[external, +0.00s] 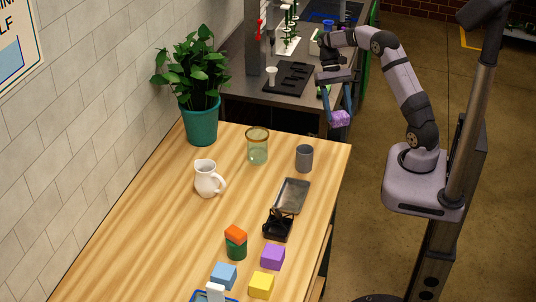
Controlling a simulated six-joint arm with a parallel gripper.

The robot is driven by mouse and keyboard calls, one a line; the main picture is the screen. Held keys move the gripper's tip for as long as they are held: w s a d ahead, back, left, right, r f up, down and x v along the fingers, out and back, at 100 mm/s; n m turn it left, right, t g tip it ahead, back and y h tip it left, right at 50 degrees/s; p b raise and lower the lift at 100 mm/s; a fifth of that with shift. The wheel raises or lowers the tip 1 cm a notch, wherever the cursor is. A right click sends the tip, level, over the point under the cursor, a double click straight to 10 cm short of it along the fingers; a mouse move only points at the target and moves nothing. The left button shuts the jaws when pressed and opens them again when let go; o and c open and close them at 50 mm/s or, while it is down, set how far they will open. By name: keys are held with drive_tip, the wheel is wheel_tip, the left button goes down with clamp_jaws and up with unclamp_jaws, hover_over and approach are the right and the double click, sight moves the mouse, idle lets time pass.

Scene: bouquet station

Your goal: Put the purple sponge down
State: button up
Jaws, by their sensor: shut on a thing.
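The purple sponge (340,119) is a small purple block in the external view, at the upper right, beyond the table's far right corner. My gripper (340,115) points down and is shut on the purple sponge, with one blue finger on each side of it. The sponge hangs in the air, and the picture shows nothing touching it from below. A second purple block (272,256) lies on the wooden table near the front, beside a yellow block (261,284).
The wooden table (150,235) holds a white jug (207,179), a glass jar (257,147), a grey cup (304,158), a grey tray (292,195), a black holder (277,226) and several blocks. A potted plant (201,123) stands behind. A dark counter (236,82) lies farther back.

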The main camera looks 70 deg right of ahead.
drive_tip(key=w+a+m+t+y, duration=0.1)
drive_tip(key=w+a+m+t, duration=0.3)
drive_tip(key=m, duration=0.6)
drive_tip(key=shift+w+f+t, duration=0.25)
drive_tip(key=shift+w+t, duration=0.35)
drive_tip(key=shift+t, duration=0.3)
drive_tip(key=shift+w+d+m+t, duration=0.15)
drive_tip(key=shift+m+t, duration=0.25)
drive_tip(key=shift+m, duration=0.8)
drive_tip(key=shift+h, duration=0.3)
drive_tip(key=shift+f, duration=0.2)
drive_tip(key=shift+f+p, duration=1.3)
drive_tip(key=shift+f, duration=3.6)
drive_tip(key=shift+f, duration=0.1)
drive_tip(key=o, duration=1)
drive_tip(key=shift+o, duration=0.2)
